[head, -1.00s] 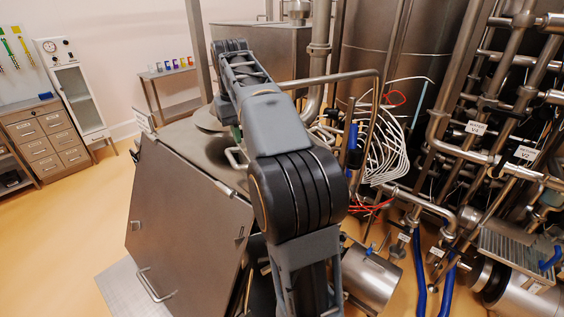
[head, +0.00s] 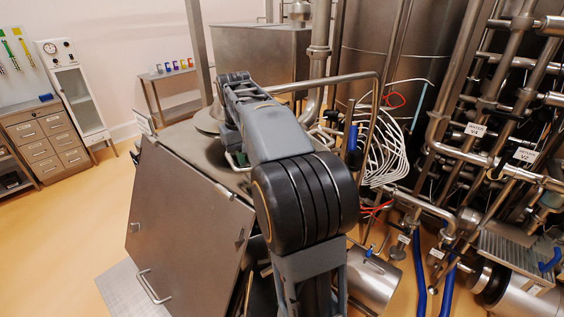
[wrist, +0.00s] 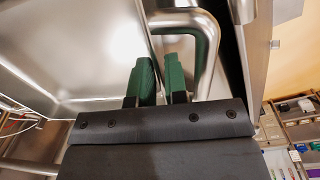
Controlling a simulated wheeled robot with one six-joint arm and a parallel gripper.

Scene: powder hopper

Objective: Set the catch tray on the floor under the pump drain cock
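My gripper (wrist: 161,82) shows in the wrist view as two green fingers with a narrow gap between them and nothing visibly held. It is close to a bent metal handle bar (wrist: 208,40), which passes just behind and right of the right finger; I cannot tell whether they touch. A steel cylindrical body (head: 372,280), perhaps the pump, is partly behind my arm. No drain cock can be made out surely.
The steel housing (head: 185,215) with handles stands left of my arm. Dense pipework with labels (head: 475,129) fills the right side. White coiled hoses (head: 390,150) and blue hoses (head: 421,285) are near it. Open floor (head: 75,225) lies left.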

